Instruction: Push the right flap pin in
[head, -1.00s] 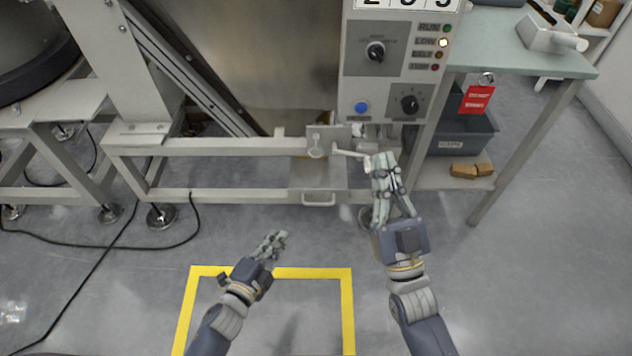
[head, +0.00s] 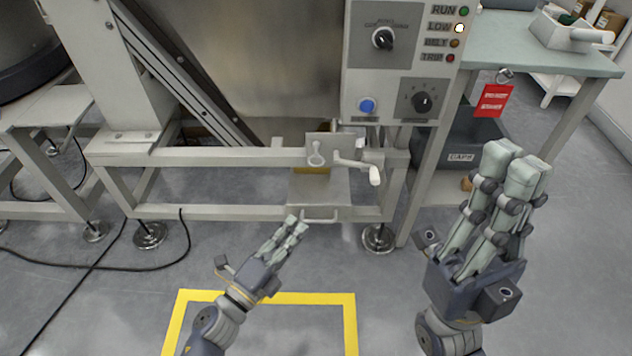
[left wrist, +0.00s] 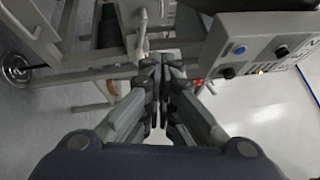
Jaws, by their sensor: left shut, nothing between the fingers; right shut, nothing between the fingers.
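On the right end of the grey machine frame, a small metal plate (head: 326,146) carries a bar-like handle (head: 358,168) with a pale knob, pointing right. It sits below the control box. I cannot tell for sure which part is the right flap pin, or how far in it is. A pale handle (left wrist: 142,38) also shows ahead of the fingers in the left wrist view. My left gripper (head: 296,226) is shut and empty, below and left of the plate; its fingers (left wrist: 160,75) meet in the left wrist view. My right gripper (head: 520,165) is shut and empty, right of the handle and apart from it.
The control box (head: 352,75) with knobs and a blue button hangs above the handle. A green-topped bench (head: 530,50) with a red tag (head: 493,100) stands at the right. A drawer-like tray (head: 318,195) is under the plate. The floor inside the yellow line (head: 300,298) is clear.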

